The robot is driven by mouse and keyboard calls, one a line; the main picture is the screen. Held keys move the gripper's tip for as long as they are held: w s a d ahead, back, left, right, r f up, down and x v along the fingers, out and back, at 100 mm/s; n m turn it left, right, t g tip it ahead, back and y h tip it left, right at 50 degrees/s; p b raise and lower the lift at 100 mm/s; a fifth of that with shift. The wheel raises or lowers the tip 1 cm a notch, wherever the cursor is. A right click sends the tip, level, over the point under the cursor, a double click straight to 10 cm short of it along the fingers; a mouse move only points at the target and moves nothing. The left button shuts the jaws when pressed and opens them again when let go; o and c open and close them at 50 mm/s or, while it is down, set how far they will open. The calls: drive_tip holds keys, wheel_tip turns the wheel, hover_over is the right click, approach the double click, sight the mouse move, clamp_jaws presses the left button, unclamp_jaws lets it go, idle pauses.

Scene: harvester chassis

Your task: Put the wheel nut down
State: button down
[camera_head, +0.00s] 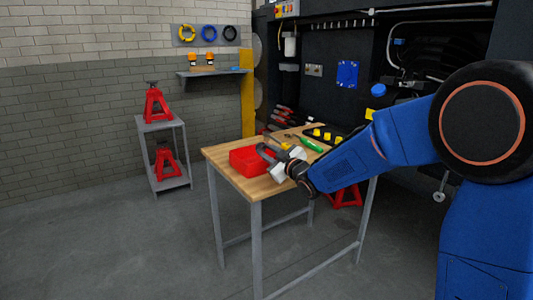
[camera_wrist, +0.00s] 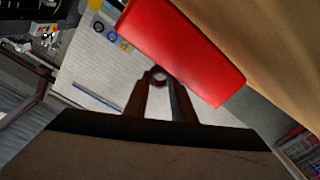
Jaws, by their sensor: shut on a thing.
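My gripper (camera_wrist: 157,90) is shut on a small dark ring-shaped wheel nut (camera_wrist: 158,76), which shows between the fingertips in the wrist view. The nut is too small to make out in the head view. In the head view my gripper (camera_head: 268,152) is over the wooden table, close to the red bin (camera_head: 247,163). In the wrist view the red bin (camera_wrist: 185,48) lies right by the fingertips. I cannot tell whether the nut is above the bin or beside it.
The wooden table (camera_head: 262,184) also bears a green-handled tool (camera_head: 311,145) and a dark tray with yellow pieces (camera_head: 325,135) at the back right. A grey stand (camera_head: 157,126) with red jack stands (camera_head: 154,103) is to the left. The dark machine chassis (camera_head: 337,60) is behind. Floor at left is clear.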

drive_tip(key=shift+s+f, duration=0.1)
drive_tip(key=shift+f, duration=1.05)
drive_tip(key=c, duration=1.8)
unclamp_jaws()
drive_tip(key=shift+o, duration=0.2)
drive_tip(key=shift+r, duration=0.45)
drive_tip(key=v, duration=1.1)
drive_tip(key=shift+s+d+r, duration=0.25)
drive_tip(key=shift+d+r, duration=0.1)
drive_tip(key=shift+r, duration=0.2)
drive_tip(key=shift+d, duration=0.1)
